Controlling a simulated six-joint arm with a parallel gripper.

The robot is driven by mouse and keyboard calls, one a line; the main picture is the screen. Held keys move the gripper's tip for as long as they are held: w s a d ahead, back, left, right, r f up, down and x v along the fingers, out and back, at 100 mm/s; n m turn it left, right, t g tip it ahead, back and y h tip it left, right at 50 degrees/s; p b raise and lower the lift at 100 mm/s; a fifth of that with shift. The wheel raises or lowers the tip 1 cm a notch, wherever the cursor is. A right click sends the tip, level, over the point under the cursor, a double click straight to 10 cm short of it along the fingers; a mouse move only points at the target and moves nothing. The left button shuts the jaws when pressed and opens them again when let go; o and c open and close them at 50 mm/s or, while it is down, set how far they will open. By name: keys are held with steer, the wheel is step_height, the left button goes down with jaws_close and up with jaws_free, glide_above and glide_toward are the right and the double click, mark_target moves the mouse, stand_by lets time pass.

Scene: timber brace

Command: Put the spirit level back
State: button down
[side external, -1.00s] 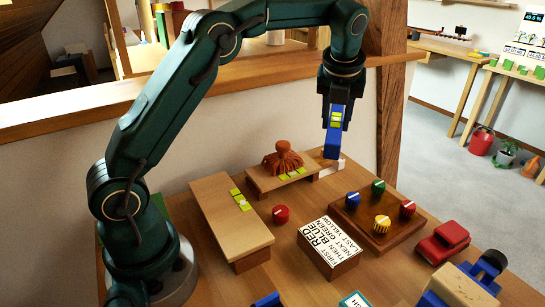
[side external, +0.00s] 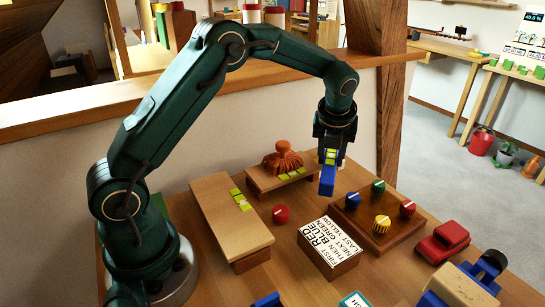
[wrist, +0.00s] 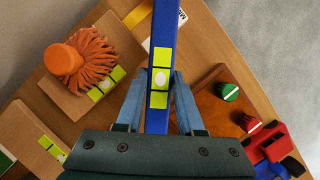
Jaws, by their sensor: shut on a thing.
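The spirit level is a blue bar (side external: 327,182) with yellow-green squares on one face. It also shows in the wrist view (wrist: 162,35), running up from between my fingers. My gripper (side external: 329,150) is shut on the spirit level and holds it, pointing down, over the right end of the small wooden bench area. In the wrist view my fingers (wrist: 160,108) sit on either side of the blue bar. I cannot tell whether its lower end touches anything. A white piece behind it on the table is mostly hidden; a bit shows in the wrist view (wrist: 148,44).
An orange brush-like object (side external: 283,158) stands on a small bench (side external: 262,183) to the left. A long plank bench (side external: 225,215) is further left. A brown board (side external: 375,228) with several coloured knobs is to the right. A lettered block (side external: 330,255) and red toy car (side external: 443,242) are nearer.

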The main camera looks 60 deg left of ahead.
steer(key=shift+f, duration=0.25)
steer(key=shift+f, duration=0.35)
steer(key=c, duration=0.5)
jaws_free()
